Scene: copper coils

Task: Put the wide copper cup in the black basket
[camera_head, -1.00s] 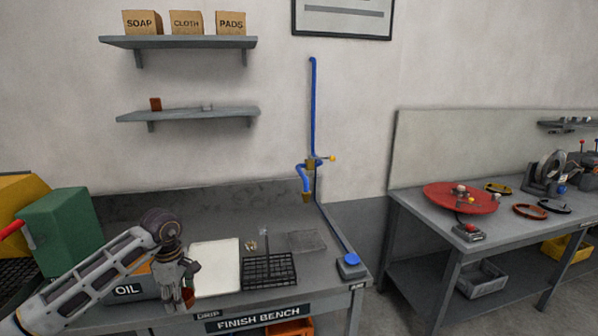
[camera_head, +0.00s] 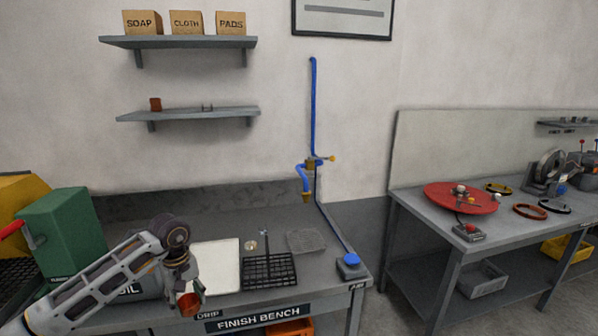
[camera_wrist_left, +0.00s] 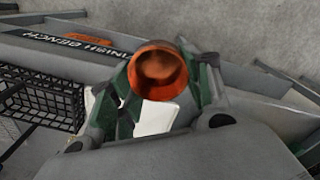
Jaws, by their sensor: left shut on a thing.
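My left gripper (camera_head: 184,291) is shut on a copper cup (camera_head: 189,304) near the front edge of the bench, left of the DRIP label. In the left wrist view the cup (camera_wrist_left: 158,72) sits between the green-padded fingers of the gripper (camera_wrist_left: 160,95), its round opening facing the camera. The black basket (camera_head: 270,271) is a wire grid on the bench, to the right of the gripper and apart from it. It also shows at the left of the left wrist view (camera_wrist_left: 42,103). My right gripper is not in view.
A white board (camera_head: 217,268) lies between the gripper and the basket. A grey mesh pad (camera_head: 306,241) lies behind the basket at the right. A blue tap pipe (camera_head: 313,115) rises at the back. A green box (camera_head: 62,232) stands at the left.

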